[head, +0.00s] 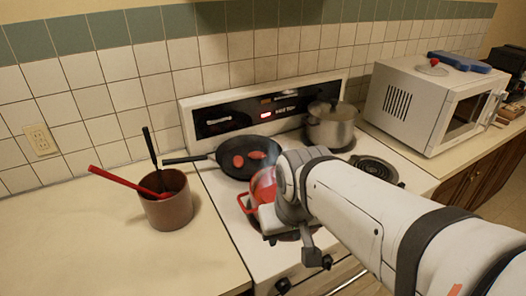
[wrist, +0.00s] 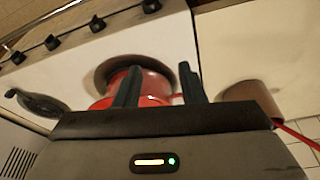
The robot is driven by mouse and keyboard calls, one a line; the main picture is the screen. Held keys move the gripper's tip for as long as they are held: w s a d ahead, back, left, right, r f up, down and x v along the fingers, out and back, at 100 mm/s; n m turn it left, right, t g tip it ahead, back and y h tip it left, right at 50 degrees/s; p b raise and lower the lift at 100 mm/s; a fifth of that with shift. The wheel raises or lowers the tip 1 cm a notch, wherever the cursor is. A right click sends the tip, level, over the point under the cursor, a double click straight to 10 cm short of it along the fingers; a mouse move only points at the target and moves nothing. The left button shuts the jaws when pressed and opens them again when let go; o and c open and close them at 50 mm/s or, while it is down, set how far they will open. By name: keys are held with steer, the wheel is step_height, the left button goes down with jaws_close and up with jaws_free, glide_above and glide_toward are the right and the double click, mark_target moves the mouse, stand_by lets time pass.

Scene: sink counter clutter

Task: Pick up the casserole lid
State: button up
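A clear round lid with a red knob (head: 432,68) lies on top of the white microwave (head: 425,100) at the right of the head view; I take it to be the casserole lid. A red casserole (head: 262,187) sits on a front burner of the stove, partly hidden by my arm. It also shows in the wrist view (wrist: 150,84), behind my fingers. My gripper (wrist: 160,84) is open, its two fingers apart with nothing visibly held between them. It is near the casserole and well to the left of the lid. My fingertips are hidden in the head view.
A black pan (head: 232,157) with red pieces and a lidded steel pot (head: 331,127) stand on the rear stove. A brown crock (head: 168,205) with utensils stands on the left counter. A blue item (head: 459,61) lies behind the lid. The left counter front is clear.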

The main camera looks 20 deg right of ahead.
steer(key=shift+o, duration=0.4)
steer(key=shift+a, duration=0.15)
steer(key=o, duration=0.3)
steer(key=w+d+r+b, duration=0.1)
steer(key=w+d, duration=0.1)
steer(key=w, duration=0.3)
steer(key=w+d+r+n+b, duration=0.1)
steer(key=w+d, duration=0.1)
steer(key=w, duration=0.3)
steer(key=shift+w+r+t+b, duration=0.25)
steer(key=shift+r+t+b, duration=0.05)
steer(key=shift+r+t, duration=0.1)
steer(key=w+d+r+b, duration=0.1)
steer(key=w+d, duration=0.4)
steer(key=w, duration=0.2)
steer(key=shift+n+t, duration=0.4)
steer(key=shift+d+p+x, duration=0.15)
steer(key=shift+p+x, duration=0.05)
steer(key=shift+x, duration=1.6)
steer(key=shift+d+p+x, duration=0.15)
steer(key=shift+p+x, duration=0.05)
steer(key=shift+x, duration=1.6)
